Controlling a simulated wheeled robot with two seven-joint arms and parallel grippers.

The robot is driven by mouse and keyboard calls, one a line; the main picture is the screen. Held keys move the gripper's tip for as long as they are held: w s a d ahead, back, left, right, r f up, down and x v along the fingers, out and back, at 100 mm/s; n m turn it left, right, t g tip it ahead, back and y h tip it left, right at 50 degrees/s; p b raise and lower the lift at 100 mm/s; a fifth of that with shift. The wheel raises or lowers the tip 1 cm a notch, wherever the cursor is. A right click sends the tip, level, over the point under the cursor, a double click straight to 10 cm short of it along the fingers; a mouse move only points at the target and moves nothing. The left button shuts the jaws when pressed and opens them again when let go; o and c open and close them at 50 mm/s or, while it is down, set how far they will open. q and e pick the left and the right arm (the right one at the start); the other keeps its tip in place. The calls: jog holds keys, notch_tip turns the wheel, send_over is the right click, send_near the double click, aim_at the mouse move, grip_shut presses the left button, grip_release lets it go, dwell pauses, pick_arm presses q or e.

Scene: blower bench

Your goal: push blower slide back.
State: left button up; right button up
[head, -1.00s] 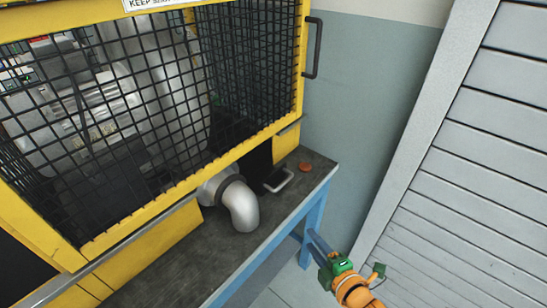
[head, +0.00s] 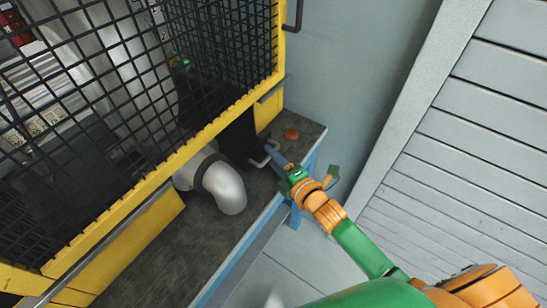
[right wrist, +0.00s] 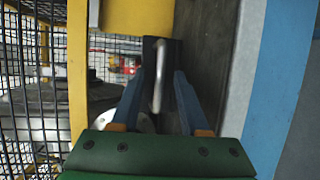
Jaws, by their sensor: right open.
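The blower slide is a dark plate (head: 238,138) at the gap in the yellow housing, with a pale grey handle (head: 258,160) at its outer end. In the right wrist view the handle (right wrist: 157,75) stands upright between the fingers. My right gripper (head: 270,152) is at the handle; its blue fingers (right wrist: 158,90) are open, one on each side. I cannot tell whether either finger touches it. The head view hides part of the handle behind the fingers. My left gripper is not in view.
A silver elbow pipe (head: 222,187) sticks out over the dark bench top (head: 200,230), left of the slide. A red button (head: 291,134) is near the bench's far end. A yellow mesh cage (head: 150,185) stands along the left, a slatted wall (head: 455,150) on the right.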

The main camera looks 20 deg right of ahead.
grip_shut()
jog(key=shift+r, duration=0.1)
dwell(1.2)
